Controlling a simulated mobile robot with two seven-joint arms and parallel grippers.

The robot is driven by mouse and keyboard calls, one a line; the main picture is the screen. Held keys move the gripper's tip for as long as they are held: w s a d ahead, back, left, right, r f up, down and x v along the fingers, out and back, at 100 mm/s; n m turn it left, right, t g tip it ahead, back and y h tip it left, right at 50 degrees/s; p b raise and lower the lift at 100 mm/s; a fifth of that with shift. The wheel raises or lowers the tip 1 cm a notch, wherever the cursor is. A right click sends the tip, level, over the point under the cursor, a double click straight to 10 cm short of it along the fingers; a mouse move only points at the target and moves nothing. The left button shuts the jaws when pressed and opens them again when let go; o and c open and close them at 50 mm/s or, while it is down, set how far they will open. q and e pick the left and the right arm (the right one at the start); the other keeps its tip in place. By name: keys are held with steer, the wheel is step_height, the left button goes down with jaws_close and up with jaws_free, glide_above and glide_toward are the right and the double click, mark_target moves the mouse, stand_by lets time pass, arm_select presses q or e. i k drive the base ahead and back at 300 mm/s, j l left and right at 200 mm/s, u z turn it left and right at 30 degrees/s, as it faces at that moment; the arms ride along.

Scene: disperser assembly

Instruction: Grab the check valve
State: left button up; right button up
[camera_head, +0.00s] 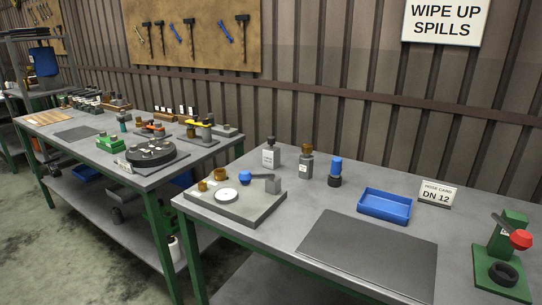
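No part carries a readable label naming it the check valve, so I cannot tell for sure which one it is. A small upright part with a blue top and black base (335,172) stands on the near table. A grey block fixture (238,213) at the table's left holds small brass-coloured parts (220,174), a blue ball-like part (245,177), a white disc (226,195) and a grey bracket (268,184). Neither of my grippers is in view.
Two bottles, one grey (270,155) and one brown-capped (306,164), stand behind the fixture. A blue tray (384,205), a DN 12 card (437,195), a dark mat (368,253) and a green press-like device with a red knob (508,252) share the table. A second cluttered bench (185,163) is left.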

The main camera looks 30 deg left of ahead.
mark_target(271, 157)
steer(key=i+j+z, duration=0.1)
steer(key=j+z, duration=0.2)
steer(key=j, duration=0.4)
steer(key=j+z, duration=0.35)
steer(key=j, duration=0.35)
